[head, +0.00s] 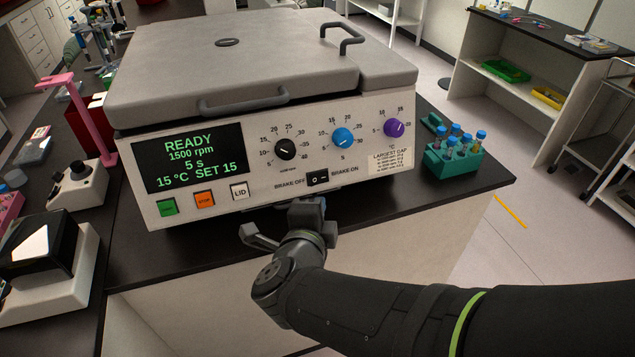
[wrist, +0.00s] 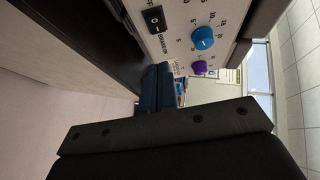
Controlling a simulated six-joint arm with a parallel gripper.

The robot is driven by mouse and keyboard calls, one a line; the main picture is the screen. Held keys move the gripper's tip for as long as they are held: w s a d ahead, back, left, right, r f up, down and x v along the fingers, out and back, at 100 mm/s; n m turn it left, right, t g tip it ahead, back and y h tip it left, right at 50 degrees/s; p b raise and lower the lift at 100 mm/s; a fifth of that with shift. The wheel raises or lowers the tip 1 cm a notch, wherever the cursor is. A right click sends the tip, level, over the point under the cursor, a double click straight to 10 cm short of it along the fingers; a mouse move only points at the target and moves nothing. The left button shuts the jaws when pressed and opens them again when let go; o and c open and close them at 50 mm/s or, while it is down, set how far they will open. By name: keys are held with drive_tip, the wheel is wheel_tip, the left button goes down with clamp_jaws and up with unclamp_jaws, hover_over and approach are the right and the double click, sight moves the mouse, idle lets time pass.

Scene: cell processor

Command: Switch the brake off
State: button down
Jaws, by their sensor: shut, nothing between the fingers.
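The centrifuge (head: 225,215) stands on the black bench, its grey lid down and its display reading READY, 1500 rpm, 5 s. Its black brake rocker switch (head: 318,179) sits low on the front panel between the labels BRAKE OFF on the left and BRAKE ON on the right. The switch also shows at the top of the wrist view (wrist: 154,18). I cannot tell which side is pressed. My gripper (head: 312,205) is shut and empty, just below the switch at the panel's lower edge. Its dark fingers show in the wrist view (wrist: 156,88), apart from the switch.
Black (head: 285,149), blue (head: 343,137) and purple (head: 394,128) knobs sit above the switch. Green (head: 167,208), orange (head: 204,199) and LID (head: 240,191) buttons are to its left. A teal tube rack (head: 452,166) stands right of the centrifuge. Bare bench (head: 410,207) lies in front of the rack.

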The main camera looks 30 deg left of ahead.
sight(317, 179)
drive_tip(key=shift+w+a+f, duration=0.45)
drive_tip(key=shift+w+a, duration=0.35)
drive_tip(key=shift+w, duration=0.4)
drive_tip(key=shift+w+a+f, duration=0.5)
drive_tip(key=shift+w+a, duration=0.3)
drive_tip(key=shift+w, duration=0.45)
drive_tip(key=shift+w+a+f, duration=0.45)
drive_tip(key=shift+w+a, duration=0.35)
drive_tip(key=shift+w, duration=0.4)
